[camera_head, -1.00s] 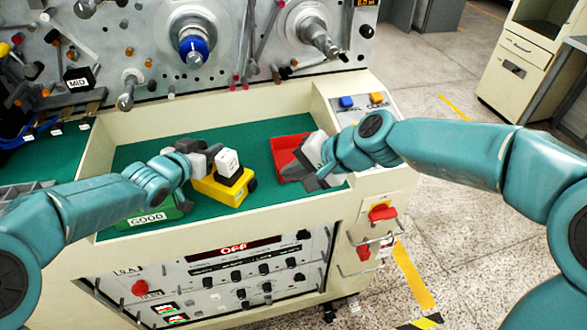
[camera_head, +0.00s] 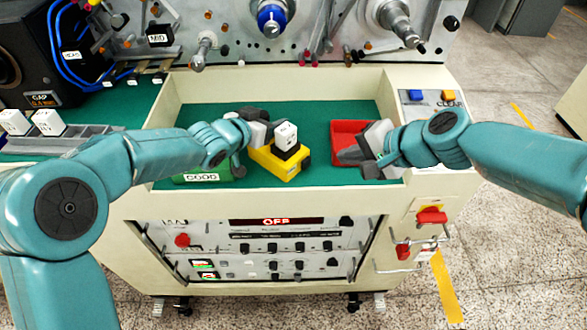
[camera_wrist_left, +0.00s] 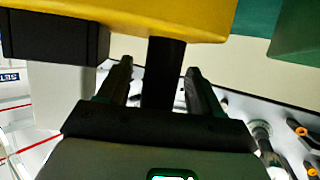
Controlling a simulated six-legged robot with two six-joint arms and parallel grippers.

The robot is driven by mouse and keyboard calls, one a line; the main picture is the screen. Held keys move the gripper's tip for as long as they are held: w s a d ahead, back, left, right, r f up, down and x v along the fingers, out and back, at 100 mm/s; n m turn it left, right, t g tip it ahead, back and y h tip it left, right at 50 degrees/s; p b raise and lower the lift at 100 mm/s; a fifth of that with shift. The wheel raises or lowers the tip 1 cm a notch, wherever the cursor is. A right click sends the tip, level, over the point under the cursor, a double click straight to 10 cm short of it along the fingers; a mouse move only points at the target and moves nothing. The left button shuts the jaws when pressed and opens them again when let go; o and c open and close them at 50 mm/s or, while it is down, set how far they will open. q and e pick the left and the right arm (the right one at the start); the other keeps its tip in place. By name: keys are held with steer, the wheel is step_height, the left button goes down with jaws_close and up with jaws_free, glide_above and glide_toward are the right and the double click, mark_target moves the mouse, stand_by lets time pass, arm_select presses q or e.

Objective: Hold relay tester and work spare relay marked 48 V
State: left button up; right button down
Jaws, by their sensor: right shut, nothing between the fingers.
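The yellow relay tester (camera_head: 284,165) sits on the green tray floor, with a white relay (camera_head: 286,134) upright in its black top. The relay's marking is too small to read. My left gripper (camera_head: 262,120) is at the tester's back left. In the left wrist view, the left fingers (camera_wrist_left: 160,75) stand apart on either side of a black bar (camera_wrist_left: 165,65) below the tester's yellow body (camera_wrist_left: 165,15), with gaps showing. My right gripper (camera_head: 352,162) is shut and empty, at the front right of the red bin (camera_head: 348,128), partly covering it.
A green bin marked GOOD (camera_head: 205,176) stands left of the tester, partly behind my left arm. Two white relays (camera_head: 47,122) stand in a grey rack (camera_head: 75,140) at far left. Spindles (camera_head: 271,20) rise behind the tray. The tray's front wall (camera_head: 280,198) borders the work area.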

arm_select(q)
steer(key=v, duration=1.2)
steer(key=shift+s+f, duration=0.1)
